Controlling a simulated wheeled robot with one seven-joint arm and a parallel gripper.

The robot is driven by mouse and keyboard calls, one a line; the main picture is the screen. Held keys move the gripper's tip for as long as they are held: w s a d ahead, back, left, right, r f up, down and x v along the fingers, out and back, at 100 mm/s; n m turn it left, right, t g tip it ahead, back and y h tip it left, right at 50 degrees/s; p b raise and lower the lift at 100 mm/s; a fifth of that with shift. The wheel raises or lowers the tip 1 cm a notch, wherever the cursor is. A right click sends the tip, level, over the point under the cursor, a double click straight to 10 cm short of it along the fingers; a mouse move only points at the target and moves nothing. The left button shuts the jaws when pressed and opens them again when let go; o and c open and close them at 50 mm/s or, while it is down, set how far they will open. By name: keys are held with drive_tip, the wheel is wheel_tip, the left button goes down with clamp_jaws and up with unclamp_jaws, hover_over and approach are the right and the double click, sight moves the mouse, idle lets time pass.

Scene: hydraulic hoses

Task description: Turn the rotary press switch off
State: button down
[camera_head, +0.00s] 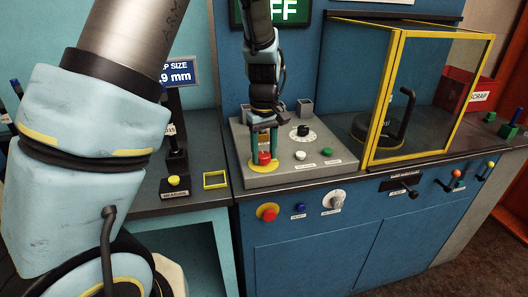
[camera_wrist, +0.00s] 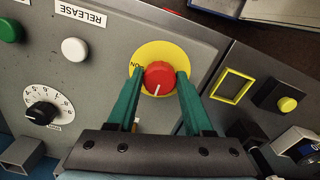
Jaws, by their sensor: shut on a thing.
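The rotary press switch is a red knob (camera_wrist: 159,78) with a white pointer line, on a yellow round plate (camera_wrist: 163,53) marked "ON" at its edge. In the head view the red knob (camera_head: 264,158) sits at the front left of the grey control panel (camera_head: 243,140). My gripper (camera_wrist: 158,84) has its two green fingers on either side of the red knob, shut on it. In the head view my gripper (camera_head: 264,146) points down at the knob from above. The sign (camera_head: 290,12) at the top reads "FF" in the part that shows; my arm hides the rest.
Beside the knob are a black dial (camera_head: 302,131), a white button (camera_head: 300,155) marked "RELEASE" in the wrist view, and a green button (camera_head: 326,152). A yellow-framed clear enclosure (camera_head: 385,100) stands to the right. A red emergency-style button (camera_head: 267,212) is on the front face below.

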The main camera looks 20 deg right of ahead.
sight(264, 155)
drive_tip(key=shift+c, duration=1.5)
unclamp_jaws()
drive_tip(key=shift+r, duration=0.15)
wheel_tip(264, 155, up, 10)
drive_tip(key=b, duration=0.2)
drive_tip(key=shift+r, duration=0.25)
drive_tip(key=s+a+f+m, duration=0.1)
drive_tip(key=s+a+f, duration=0.1)
drive_tip(key=a, duration=0.7)
drive_tip(key=s+a+f+t, duration=0.1)
drive_tip(key=s+a+f, duration=0.1)
drive_tip(key=a, duration=0.7)
drive_tip(key=s+a+f+m, duration=0.1)
drive_tip(key=s+a+f, duration=0.1)
drive_tip(key=a, duration=0.8)
drive_tip(key=shift+f+m+t, duration=0.3)
drive_tip(key=shift+f, duration=0.15)
